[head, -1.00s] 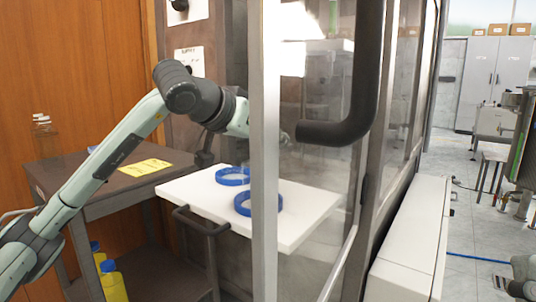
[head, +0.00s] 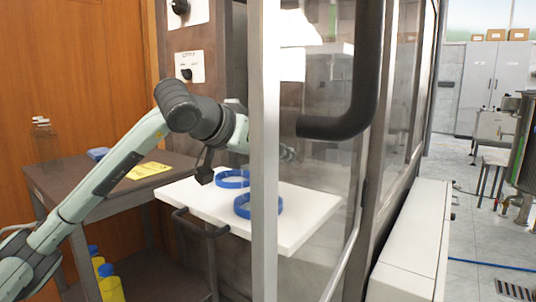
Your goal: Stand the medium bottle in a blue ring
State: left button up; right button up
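Two blue rings lie on the white board: the far ring (head: 233,184) and the near ring (head: 244,212), partly behind the upright door post. Nothing stands in the visible part of either ring. My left arm reaches from the left over the side table and bends behind the post. A dark part hangs from its wrist beside the far ring; I cannot tell whether it is a finger. The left gripper's fingertips are not clear. A clear bottle with a white cap (head: 41,121) shows faintly at far left; its size is unclear. My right gripper is out of view.
The white board (head: 190,197) sits beyond a dark rail. The door post (head: 265,240) and glass door with its thick black handle (head: 366,75) stand in front. The side table (head: 55,178) holds a yellow label (head: 148,171) and a blue object (head: 97,153). Yellow containers (head: 110,284) stand below.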

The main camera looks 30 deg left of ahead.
pick_arm(q)
jog(key=v, duration=1.2)
jog(key=shift+p, duration=0.3)
jog(key=shift+r, duration=0.15)
dwell(0.6)
